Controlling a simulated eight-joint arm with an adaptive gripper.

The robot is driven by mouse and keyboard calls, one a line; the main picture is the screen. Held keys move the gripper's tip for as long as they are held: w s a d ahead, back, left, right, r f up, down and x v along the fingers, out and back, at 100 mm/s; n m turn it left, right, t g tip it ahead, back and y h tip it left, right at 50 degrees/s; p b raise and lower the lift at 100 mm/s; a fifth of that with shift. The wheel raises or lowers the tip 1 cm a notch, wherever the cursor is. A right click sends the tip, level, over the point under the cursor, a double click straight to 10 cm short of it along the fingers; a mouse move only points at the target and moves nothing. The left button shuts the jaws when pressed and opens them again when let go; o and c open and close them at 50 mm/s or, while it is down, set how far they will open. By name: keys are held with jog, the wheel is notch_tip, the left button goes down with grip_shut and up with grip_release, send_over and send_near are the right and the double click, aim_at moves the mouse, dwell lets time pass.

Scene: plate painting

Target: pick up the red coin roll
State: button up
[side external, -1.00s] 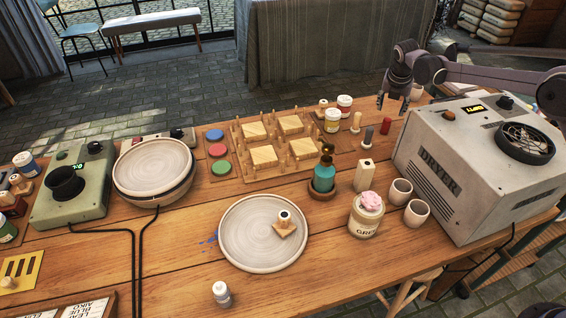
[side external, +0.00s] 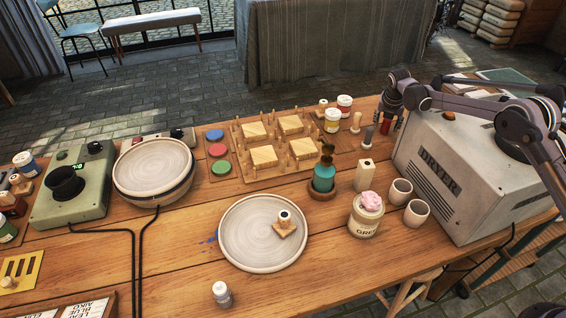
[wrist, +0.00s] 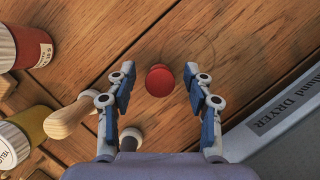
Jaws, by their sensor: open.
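The red coin roll (wrist: 160,80) shows from above in the wrist view as a red round top, standing on the wooden table. My gripper (wrist: 160,82) is open, with one finger on each side of the roll and a gap visible on both sides. In the side external view my gripper (side external: 388,118) is low at the back right of the table, left of the dryer. There the red coin roll (side external: 385,128) is partly hidden by the gripper.
A dark grey stamp-like piece (side external: 367,137) and a wooden-handled piece (side external: 355,122) stand left of the roll. Paint jars (side external: 332,120) stand farther left. The dryer (side external: 460,185) stands close on the right.

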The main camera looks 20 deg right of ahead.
jog(key=shift+w+d+f, duration=0.1)
jog(key=shift+d+f, duration=0.05)
jog(key=shift+f, duration=0.25)
grip_shut()
jog(key=shift+r, duration=0.15)
